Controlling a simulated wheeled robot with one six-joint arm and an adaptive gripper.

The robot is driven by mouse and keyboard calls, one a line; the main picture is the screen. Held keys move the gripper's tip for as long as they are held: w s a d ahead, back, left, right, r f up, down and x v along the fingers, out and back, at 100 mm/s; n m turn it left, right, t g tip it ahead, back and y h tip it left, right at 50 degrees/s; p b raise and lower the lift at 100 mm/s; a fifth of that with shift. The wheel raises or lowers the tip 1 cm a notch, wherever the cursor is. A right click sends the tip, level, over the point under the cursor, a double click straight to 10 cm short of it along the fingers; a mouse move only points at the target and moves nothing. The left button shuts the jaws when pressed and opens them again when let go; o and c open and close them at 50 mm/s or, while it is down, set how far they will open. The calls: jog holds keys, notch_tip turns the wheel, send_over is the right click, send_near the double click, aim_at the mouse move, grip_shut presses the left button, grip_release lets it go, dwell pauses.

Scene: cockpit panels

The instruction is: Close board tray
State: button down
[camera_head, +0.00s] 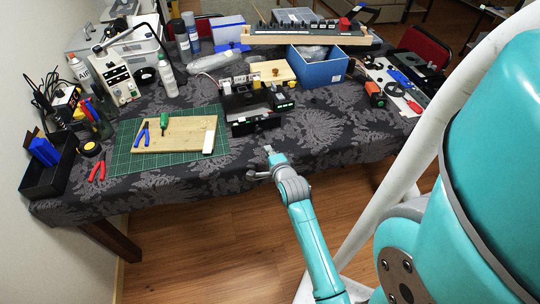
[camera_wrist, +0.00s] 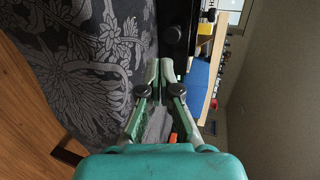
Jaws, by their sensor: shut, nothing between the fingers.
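The board tray appears to be the low black part (camera_head: 255,123) at the front of a small black device (camera_head: 250,99) in the middle of the table. Its dark front faces the table's front edge. How far it stands out is hard to tell. My gripper (camera_head: 269,151) is just in front of the tray, near the front table edge, with a small gap between them. In the wrist view my gripper (camera_wrist: 160,70) has its fingertips together with nothing between them. A black part of the device (camera_wrist: 174,27) shows beyond the tips.
A green cutting mat (camera_head: 122,153) with a wooden board (camera_head: 190,128) lies left of the device. A blue box (camera_head: 322,72) stands behind it to the right. A red and black tool (camera_head: 375,93) lies further right. Patterned cloth in front is clear.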

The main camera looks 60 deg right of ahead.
aim_at(257, 124)
jog(key=x, duration=0.5)
jog(key=r+x, duration=0.1)
jog(key=x, duration=0.2)
jog(key=shift+w+d, duration=0.4)
jog(key=w+d, duration=0.6)
jog(key=shift+w+d, duration=0.3)
jog(key=shift+d, duration=0.1)
jog(key=shift+s, duration=0.1)
